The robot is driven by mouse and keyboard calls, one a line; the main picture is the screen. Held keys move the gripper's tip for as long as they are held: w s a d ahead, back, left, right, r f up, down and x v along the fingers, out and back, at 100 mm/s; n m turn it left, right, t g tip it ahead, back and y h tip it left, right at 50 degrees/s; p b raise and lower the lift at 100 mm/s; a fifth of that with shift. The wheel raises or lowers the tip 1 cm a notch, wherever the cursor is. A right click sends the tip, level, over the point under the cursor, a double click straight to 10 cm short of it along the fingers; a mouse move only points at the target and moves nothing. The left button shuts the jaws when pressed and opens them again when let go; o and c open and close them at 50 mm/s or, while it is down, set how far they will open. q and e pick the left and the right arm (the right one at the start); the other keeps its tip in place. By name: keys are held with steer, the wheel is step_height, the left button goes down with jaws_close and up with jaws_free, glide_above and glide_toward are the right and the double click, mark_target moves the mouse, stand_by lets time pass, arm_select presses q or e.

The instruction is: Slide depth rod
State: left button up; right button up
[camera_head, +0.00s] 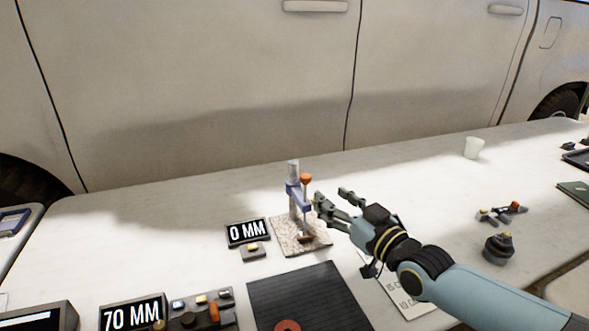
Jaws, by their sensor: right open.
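A depth gauge stand (293,190) stands upright on a speckled stone base (288,238) in the middle of the table. A thin rod with an orange knob (306,179) on top is held by a blue bracket beside the grey post. A display (248,232) to its left reads 0 MM. My right gripper (329,200) is open just right of the rod, with its fingers pointing left toward it. The fingers look close to the rod, but I cannot tell whether they touch it. My left gripper is not in view.
A display reading 70 MM (133,313) and a control box with small knobs (200,312) are at the front left. A black ribbed mat (305,290) lies in front. A white cup (474,148), a dark round object (498,247) and small coloured parts (500,213) are on the right.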

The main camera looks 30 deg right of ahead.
mark_target(309, 181)
steer(key=w+b, duration=0.2)
steer(key=w, duration=0.3)
steer(key=shift+w, duration=0.4)
steer(key=w+b, duration=0.1)
steer(key=w, duration=0.2)
steer(key=shift+w, duration=0.8)
steer(key=shift+r, duration=0.1)
steer(key=shift+c, duration=2.5)
steer(key=c, duration=0.5)
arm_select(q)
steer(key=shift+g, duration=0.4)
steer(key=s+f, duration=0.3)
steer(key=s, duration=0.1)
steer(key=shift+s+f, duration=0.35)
